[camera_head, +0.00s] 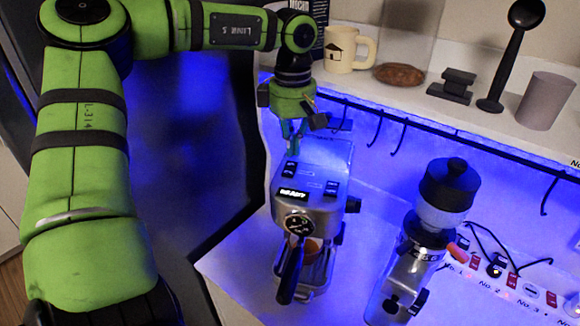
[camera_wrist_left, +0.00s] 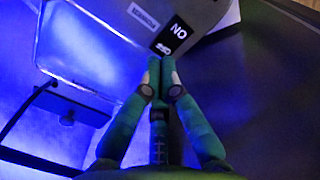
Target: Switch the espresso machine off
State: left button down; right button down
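The silver espresso machine (camera_head: 311,181) stands on the blue-lit counter. Its front display (camera_head: 292,194) is lit with white text, and a black-handled portafilter (camera_head: 291,270) sits at its front. My left gripper (camera_head: 294,146) points down at the rear left of the machine's top. In the left wrist view, a black switch panel (camera_wrist_left: 178,36) with upside-down ON and OFF lettering lies just beyond the fingertips (camera_wrist_left: 160,63). The fingers are together and hold nothing. I cannot tell whether they touch the panel. My right gripper is out of view.
A coffee grinder (camera_head: 449,190) stands to the right of the machine. A switch strip (camera_head: 512,287) with cables lies at the right. The shelf above holds a mug (camera_head: 341,51), a tamper (camera_head: 510,57) and a grey cup (camera_head: 546,100). Hooks hang beneath it.

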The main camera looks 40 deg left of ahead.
aim_at(293, 163)
pick_arm(q)
jog(key=shift+f+b, duration=1)
jog(key=shift+f, duration=0.2)
dwell(0.8)
jog(key=shift+r, duration=0.15)
jog(key=shift+r+p, duration=1.8)
jog(key=shift+r, duration=1.6)
jog(key=shift+f, duration=0.15)
